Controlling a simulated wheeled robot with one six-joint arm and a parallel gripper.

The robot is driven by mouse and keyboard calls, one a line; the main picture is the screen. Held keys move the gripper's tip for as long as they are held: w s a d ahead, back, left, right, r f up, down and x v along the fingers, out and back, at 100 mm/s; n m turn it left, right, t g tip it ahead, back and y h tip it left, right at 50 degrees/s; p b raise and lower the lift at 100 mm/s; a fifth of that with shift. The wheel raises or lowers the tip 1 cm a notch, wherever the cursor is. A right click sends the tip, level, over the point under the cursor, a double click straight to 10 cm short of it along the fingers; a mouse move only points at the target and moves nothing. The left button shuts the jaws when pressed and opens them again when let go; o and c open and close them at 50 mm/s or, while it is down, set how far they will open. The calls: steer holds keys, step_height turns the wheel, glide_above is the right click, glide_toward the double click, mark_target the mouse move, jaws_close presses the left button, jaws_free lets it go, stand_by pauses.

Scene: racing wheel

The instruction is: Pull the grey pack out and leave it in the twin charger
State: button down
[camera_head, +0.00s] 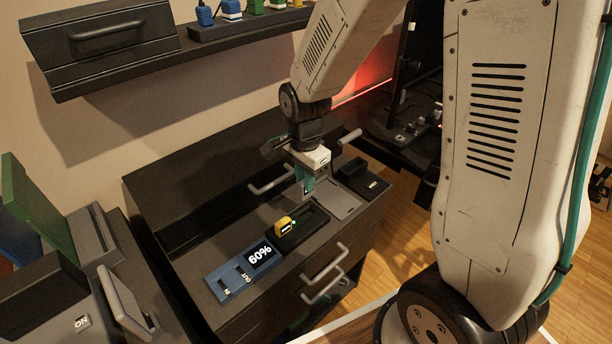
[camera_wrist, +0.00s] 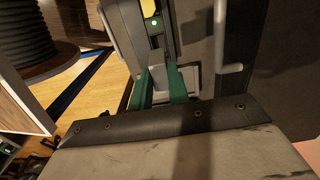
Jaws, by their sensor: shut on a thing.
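My gripper (camera_head: 307,192) points down over the dark cabinet top, its teal fingers shut on a small grey thing that looks like the grey pack. In the wrist view the green fingers (camera_wrist: 159,90) close around it; most of the pack is hidden. The black twin charger (camera_head: 312,221) lies in front of the gripper in the head view. A yellow pack (camera_head: 283,226) with a green light sits in its left bay; the right part looks empty. The yellow pack (camera_wrist: 148,8) also shows at the top of the wrist view. I cannot tell whether the grey pack touches anything below.
A grey tray-like holder (camera_head: 342,204) and a black box (camera_head: 364,179) stand right of the gripper. A blue unit (camera_head: 243,271) reading 60% lies left of the charger. Bar handles stick up behind and out from the cabinet front. A grey device (camera_head: 125,302) stands at lower left.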

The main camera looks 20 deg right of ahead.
mark_target(305, 195)
steer(key=shift+f, duration=2.85)
steer(key=shift+f, duration=1.5)
steer(key=c, duration=1.3)
jaws_free()
steer(key=shift+o, duration=0.2)
step_height(305, 195, up, 8)
steer(key=shift+f, duration=0.1)
